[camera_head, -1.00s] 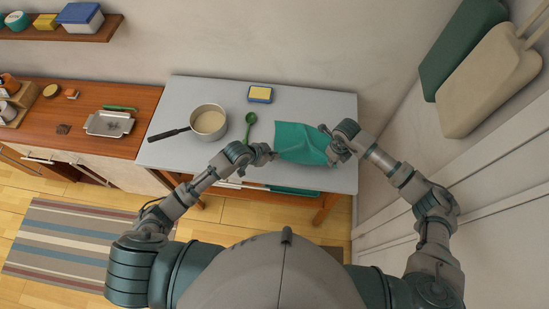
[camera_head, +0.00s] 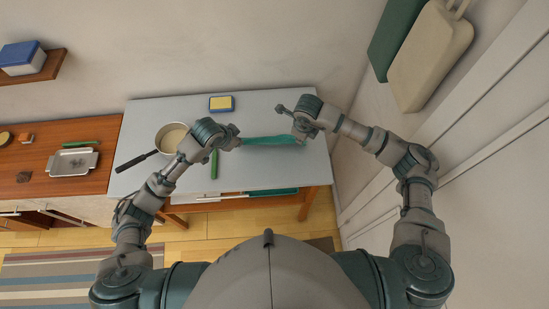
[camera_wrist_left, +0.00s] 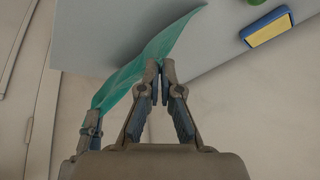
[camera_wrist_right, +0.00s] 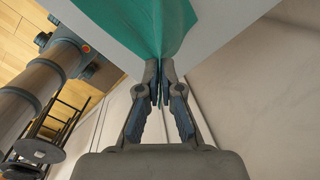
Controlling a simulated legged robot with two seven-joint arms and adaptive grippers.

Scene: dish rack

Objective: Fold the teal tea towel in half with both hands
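The teal tea towel (camera_head: 268,141) shows in the head view as a narrow raised strip between my two grippers, above the grey table. My left gripper (camera_head: 236,139) is at its left end. In the left wrist view, the left fingertips (camera_wrist_left: 160,70) are closed together on the towel's edge (camera_wrist_left: 125,78). My right gripper (camera_head: 299,138) is at the right end. In the right wrist view, the right fingertips (camera_wrist_right: 158,78) are shut on gathered teal cloth (camera_wrist_right: 150,28). The towel's lower part is mostly hidden in the head view.
The grey table (camera_head: 262,110) also bears a pot (camera_head: 168,135), a green spoon (camera_head: 214,165) partly hidden by my left arm, and a blue and yellow sponge (camera_head: 221,104) behind the towel. A wall (camera_head: 352,130) stands close at the right.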

